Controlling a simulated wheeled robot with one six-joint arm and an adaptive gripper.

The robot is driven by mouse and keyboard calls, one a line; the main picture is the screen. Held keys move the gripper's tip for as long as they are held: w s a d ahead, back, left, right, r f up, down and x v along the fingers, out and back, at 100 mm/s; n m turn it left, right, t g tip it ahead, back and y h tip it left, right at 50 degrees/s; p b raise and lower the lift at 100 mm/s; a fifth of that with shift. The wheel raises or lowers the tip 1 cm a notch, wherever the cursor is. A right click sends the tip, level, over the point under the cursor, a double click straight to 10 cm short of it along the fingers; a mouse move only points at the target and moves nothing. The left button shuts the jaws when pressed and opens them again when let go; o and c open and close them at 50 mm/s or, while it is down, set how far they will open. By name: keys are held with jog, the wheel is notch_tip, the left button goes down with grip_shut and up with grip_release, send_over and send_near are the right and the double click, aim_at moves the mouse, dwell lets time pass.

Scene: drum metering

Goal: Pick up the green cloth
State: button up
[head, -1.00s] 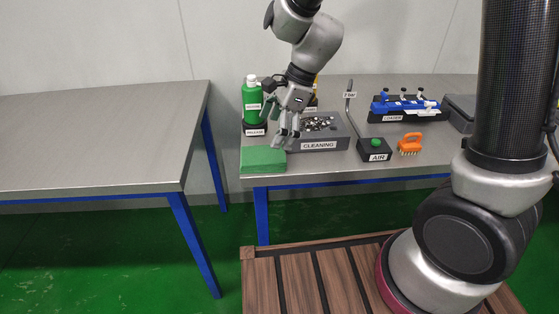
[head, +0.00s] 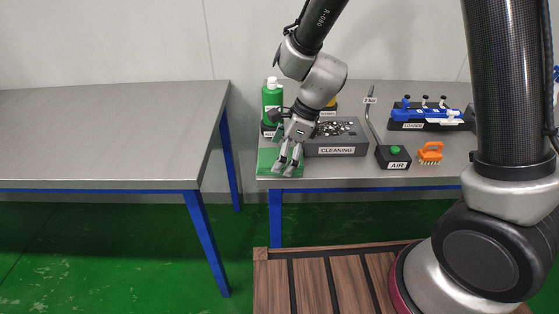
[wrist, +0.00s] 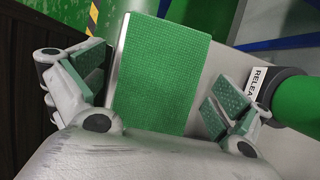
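The green cloth (head: 268,163) lies flat at the front left corner of the right-hand table. In the wrist view the cloth (wrist: 160,75) is a textured green rectangle near the table edge. My gripper (head: 288,172) is above the cloth, fingers pointing down, and hides part of it in the head view. In the wrist view my gripper (wrist: 155,90) is open, its two green-padded fingers on either side of the cloth with nothing between them held. I cannot tell whether the fingertips touch the table.
A green bottle (head: 271,97) in a holder labelled RELEASE stands just behind the cloth; it is close to one finger in the wrist view (wrist: 298,105). A grey CLEANING bin (head: 337,151), black AIR box (head: 393,163) and orange brush (head: 430,153) lie to the right. The left table (head: 110,130) is bare.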

jog(key=c, duration=1)
jog(key=shift+o, duration=0.2)
notch_tip(320, 180, up, 10)
